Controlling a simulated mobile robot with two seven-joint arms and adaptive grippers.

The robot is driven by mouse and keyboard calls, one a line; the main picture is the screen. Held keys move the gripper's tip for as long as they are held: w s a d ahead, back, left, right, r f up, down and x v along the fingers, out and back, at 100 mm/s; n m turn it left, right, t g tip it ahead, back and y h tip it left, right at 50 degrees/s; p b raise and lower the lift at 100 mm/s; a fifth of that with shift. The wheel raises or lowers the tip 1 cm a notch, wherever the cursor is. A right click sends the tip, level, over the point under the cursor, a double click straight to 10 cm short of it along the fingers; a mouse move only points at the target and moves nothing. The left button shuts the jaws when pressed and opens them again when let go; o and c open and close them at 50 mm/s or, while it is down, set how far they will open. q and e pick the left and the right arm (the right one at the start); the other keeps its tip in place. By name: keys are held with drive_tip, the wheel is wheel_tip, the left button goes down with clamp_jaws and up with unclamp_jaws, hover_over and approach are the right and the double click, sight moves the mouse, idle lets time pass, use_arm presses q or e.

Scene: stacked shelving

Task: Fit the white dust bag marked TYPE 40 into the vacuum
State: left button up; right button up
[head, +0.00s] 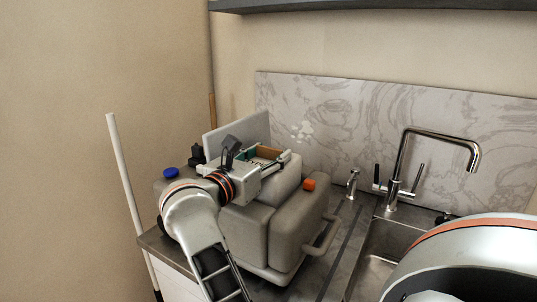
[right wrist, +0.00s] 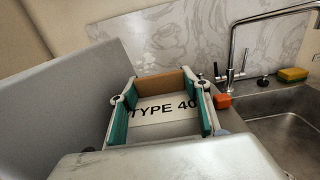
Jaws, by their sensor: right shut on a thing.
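The vacuum (head: 286,232) is a bulky grey machine with a side handle, on the counter in the head view. A flat grey panel (head: 240,134), which looks like its raised lid, stands behind my right gripper (head: 267,160). It also fills the left of the right wrist view (right wrist: 60,105). My right gripper is shut on the white dust bag, whose TYPE 40 print (right wrist: 165,109) shows between the teal finger pads. The bag has a brown edge (right wrist: 162,82). The gripper is over the vacuum's upper part; whether the bag touches it is hidden. My left gripper is not in view.
An orange button (head: 309,184) sits on the vacuum's top. A sink (head: 385,245) with a tall tap (head: 402,165) is to the right, and a soap dispenser (head: 352,184) stands behind. A white pole (head: 128,180) leans at the left. A shelf (head: 380,5) hangs overhead.

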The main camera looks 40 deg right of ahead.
drive_tip(key=shift+f+b, duration=0.75)
drive_tip(key=shift+f, duration=0.65)
idle(1.4)
drive_tip(key=shift+r, duration=0.25)
idle(0.5)
drive_tip(key=o, duration=1.1)
drive_tip(key=shift+w, duration=0.1)
drive_tip(key=shift+r, duration=0.1)
drive_tip(key=shift+r+p, duration=0.75)
drive_tip(key=shift+r, duration=0.15)
